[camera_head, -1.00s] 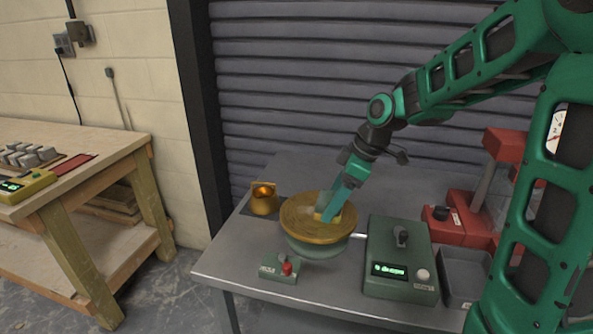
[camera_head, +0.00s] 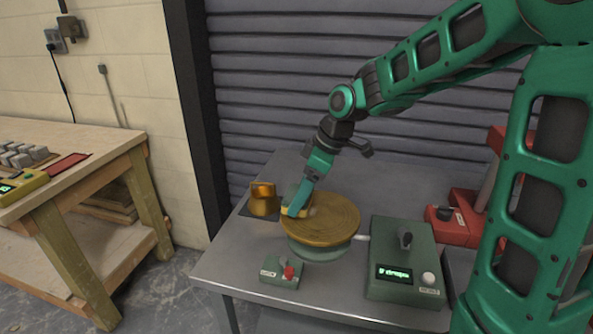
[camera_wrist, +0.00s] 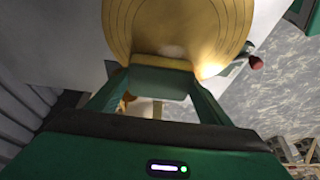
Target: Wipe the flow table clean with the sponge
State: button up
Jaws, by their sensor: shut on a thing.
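The flow table is a round brass-coloured disc (camera_head: 328,219) on a green base (camera_head: 318,250), standing on the grey metal table. Its top shows ring marks, and a greyish patch lies near the sponge. My gripper (camera_head: 297,207) is over the disc's left edge, tilted down. It is shut on the yellow sponge (camera_head: 290,199), which is mostly hidden by the fingers. In the wrist view, the disc (camera_wrist: 180,25) fills the upper middle, and the yellow sponge (camera_wrist: 160,62) shows as a strip between the fingers at its rim.
A brass cone-shaped mould (camera_head: 263,199) stands on a dark mat left of the disc. A small switch box with a red knob (camera_head: 280,272) is in front. A green control box (camera_head: 404,258) stands to the right, with red equipment (camera_head: 455,224) beyond. A wooden bench (camera_head: 70,180) is at far left.

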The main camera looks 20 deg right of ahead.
jog(key=shift+r, duration=3.75)
